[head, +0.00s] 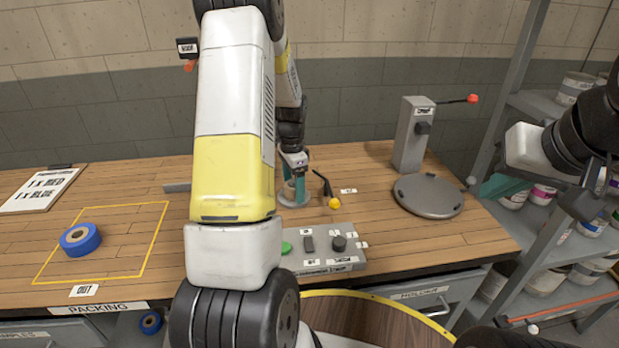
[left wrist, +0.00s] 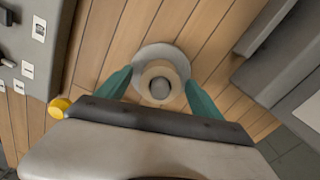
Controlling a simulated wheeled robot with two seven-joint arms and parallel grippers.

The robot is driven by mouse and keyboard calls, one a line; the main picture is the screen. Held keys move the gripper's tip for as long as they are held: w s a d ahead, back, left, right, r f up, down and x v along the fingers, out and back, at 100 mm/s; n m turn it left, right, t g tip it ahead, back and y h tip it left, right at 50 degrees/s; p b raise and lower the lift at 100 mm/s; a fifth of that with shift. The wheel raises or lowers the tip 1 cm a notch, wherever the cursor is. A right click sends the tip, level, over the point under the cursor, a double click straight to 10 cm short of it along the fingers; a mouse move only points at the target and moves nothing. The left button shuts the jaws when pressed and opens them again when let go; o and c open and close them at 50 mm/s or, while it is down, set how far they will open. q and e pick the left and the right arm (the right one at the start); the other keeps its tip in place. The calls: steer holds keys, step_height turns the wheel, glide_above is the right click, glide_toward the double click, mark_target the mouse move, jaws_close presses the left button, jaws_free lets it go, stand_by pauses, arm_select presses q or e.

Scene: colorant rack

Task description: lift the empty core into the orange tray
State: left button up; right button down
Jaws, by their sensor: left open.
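The empty core (left wrist: 152,72) is a tan ring around a grey post on a round pale base (left wrist: 180,55), seen in the left wrist view. My left gripper (left wrist: 160,88) is open, with one teal finger on each side of the core; I cannot tell whether they touch it. In the head view my left gripper (head: 294,186) reaches down over the base (head: 286,200) behind the control box, and the core is mostly hidden. I see no orange tray.
A blue tape roll (head: 80,239) lies inside the yellow outline at left. A control box (head: 325,250) with a green button stands in front of the core. A grey stand (head: 412,135) and round plate (head: 429,195) are to the right. Shelves hold several cans.

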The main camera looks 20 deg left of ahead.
arm_select(q)
steer(key=shift+c, duration=0.3)
steer(key=c, duration=1.4)
